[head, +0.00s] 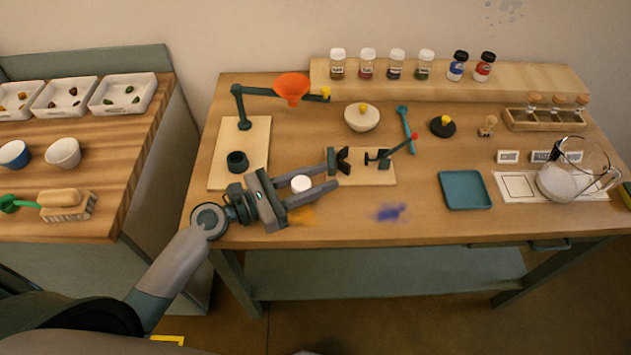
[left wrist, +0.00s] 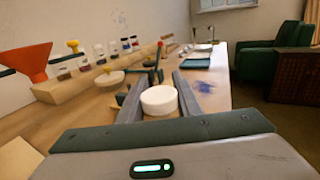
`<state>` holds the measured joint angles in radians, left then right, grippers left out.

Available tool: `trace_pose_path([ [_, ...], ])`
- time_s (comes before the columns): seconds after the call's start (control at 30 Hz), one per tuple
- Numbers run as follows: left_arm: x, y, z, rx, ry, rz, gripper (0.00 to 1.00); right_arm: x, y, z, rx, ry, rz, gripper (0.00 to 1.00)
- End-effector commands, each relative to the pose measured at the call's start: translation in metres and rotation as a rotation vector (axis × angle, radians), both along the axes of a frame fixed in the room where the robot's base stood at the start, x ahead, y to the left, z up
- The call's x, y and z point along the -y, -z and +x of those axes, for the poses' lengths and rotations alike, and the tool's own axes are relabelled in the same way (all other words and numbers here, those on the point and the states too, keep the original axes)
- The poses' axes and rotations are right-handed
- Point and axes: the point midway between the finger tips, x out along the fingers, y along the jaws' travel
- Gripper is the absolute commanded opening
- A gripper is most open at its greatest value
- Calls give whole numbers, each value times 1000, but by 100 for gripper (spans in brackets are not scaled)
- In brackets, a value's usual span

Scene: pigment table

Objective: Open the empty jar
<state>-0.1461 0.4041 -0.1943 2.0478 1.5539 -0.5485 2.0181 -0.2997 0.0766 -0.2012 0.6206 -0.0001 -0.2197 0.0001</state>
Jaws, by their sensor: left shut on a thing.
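A round white lid (head: 301,183) sits between the two fingers of my left gripper (head: 312,191), which is shut on it near the front left of the wooden table. In the left wrist view the white lid (left wrist: 159,100) shows from above, between the fingers (left wrist: 158,95). Whatever is under the lid is hidden, so I cannot tell whether a jar body hangs below it. A clamp (head: 343,160) with dark jaws and a red-tipped lever stands on a small board just beyond the fingertips; its jaws look empty. My right gripper is not in view.
Several lidded pigment jars (head: 396,65) stand on the back shelf. An orange funnel (head: 292,88) on a stand is behind the gripper. A mortar (head: 361,118), teal tray (head: 465,190) and glass pitcher (head: 567,178) lie to the right.

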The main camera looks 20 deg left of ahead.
Motion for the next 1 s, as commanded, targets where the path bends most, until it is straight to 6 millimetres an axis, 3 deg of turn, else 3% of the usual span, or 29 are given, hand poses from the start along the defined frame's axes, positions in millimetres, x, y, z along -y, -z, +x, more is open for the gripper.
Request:
trace_pose_path([
  [0.23,1,-37,0,6,3,1,8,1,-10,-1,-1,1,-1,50],
  [0.7,54,-88,-70,3,1,-5,8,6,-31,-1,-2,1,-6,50],
  [1.0,70,-102,-91,1,0,-3,8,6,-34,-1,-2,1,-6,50],
])
